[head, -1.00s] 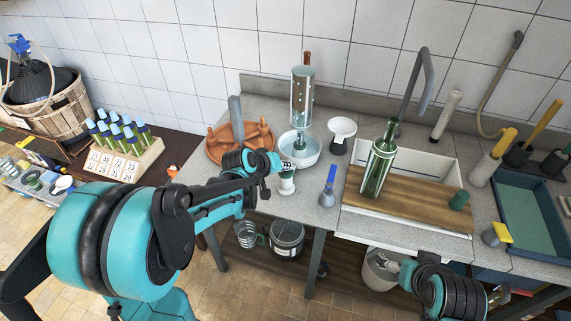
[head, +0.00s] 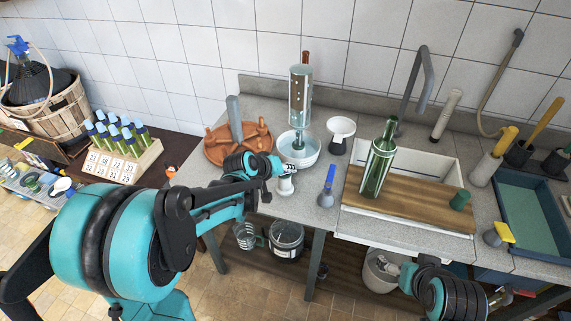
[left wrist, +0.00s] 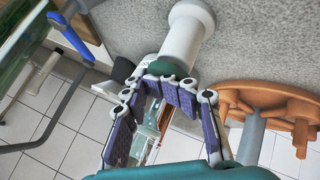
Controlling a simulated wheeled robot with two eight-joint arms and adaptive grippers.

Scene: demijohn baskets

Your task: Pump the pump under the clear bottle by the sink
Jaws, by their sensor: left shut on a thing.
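The clear bottle (head: 300,92) stands upside down over a white bowl (head: 309,152) on the counter, left of the sink. The parts under its neck are only partly visible. A short white cylinder (head: 286,186) with a wide foot stands in front of the bowl; it is large in the left wrist view (left wrist: 187,35). My left gripper (head: 287,168) is shut at the cylinder's narrow upper end, in front of the bowl, apart from the bottle. The clear bottle shows between its fingers in the left wrist view (left wrist: 145,142). My right gripper (head: 400,268) is low by the counter front, its fingers unclear.
A terracotta dish (head: 215,152) stands left of the bowl. A black stand with a white funnel (head: 341,128) and a blue-handled brush (head: 327,182) are to its right. A green bottle (head: 379,160) stands on the board (head: 420,205) across the sink (head: 440,160).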

